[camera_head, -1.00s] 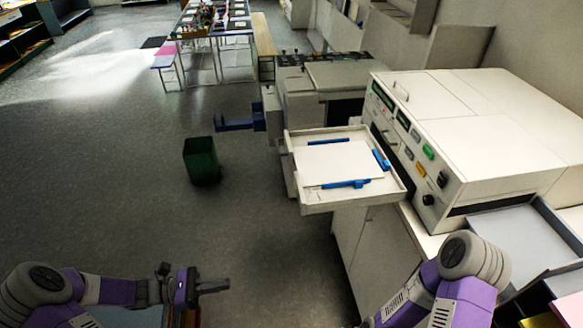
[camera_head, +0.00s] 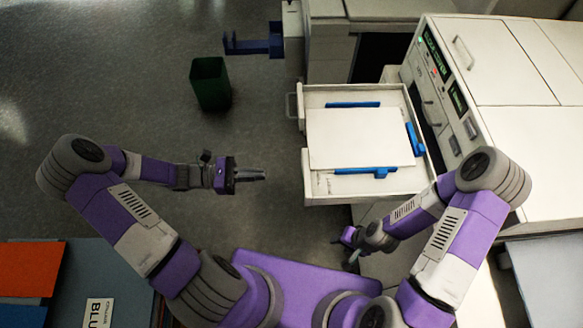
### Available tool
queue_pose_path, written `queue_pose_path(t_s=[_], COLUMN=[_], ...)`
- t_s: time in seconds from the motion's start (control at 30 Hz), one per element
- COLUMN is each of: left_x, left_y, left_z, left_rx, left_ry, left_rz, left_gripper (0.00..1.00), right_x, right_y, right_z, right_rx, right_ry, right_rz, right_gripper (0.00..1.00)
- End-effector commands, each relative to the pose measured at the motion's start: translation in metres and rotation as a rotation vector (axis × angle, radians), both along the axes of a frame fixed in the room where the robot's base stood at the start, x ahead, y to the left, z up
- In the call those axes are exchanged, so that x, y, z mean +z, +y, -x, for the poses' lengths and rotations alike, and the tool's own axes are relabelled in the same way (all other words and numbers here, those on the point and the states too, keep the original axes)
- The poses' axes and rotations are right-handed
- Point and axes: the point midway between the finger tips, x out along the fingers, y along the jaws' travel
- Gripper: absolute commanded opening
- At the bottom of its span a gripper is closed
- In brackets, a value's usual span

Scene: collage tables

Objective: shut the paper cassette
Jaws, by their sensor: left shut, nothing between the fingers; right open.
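The paper cassette (camera_head: 309,188) is a white, shallow tray pulled out to the left from the white copier (camera_head: 540,150). A stack of white paper (camera_head: 355,138) lies in it between blue guides (camera_head: 365,171). A grey handle (camera_head: 292,106) shows on its left end. My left gripper (camera_head: 262,174) is shut and empty, a short way left of the cassette's front corner, apart from it. My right gripper (camera_head: 350,248) is below the cassette's near side in the picture, apart from it, with its fingers pointing down-left and partly hidden by its own wrist.
A dark green bin (camera_head: 210,84) stands on the floor at the upper left. A blue bracket-like part (camera_head: 252,44) sticks out from a grey machine behind.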

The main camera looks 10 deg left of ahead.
Motion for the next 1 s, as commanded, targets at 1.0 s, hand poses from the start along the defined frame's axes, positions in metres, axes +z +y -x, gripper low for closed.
queue_pose_path(t_s=[1.0], left_x=[0.000], left_y=[-0.095], left_z=[-0.027], left_rx=[0.001], left_ry=[0.000], left_rz=[-0.001], left_gripper=[0.00], right_x=[0.005], right_y=[0.000], right_z=[-0.001], right_rx=[0.000], right_ry=[-0.001], right_rz=[0.000], right_gripper=[0.47])
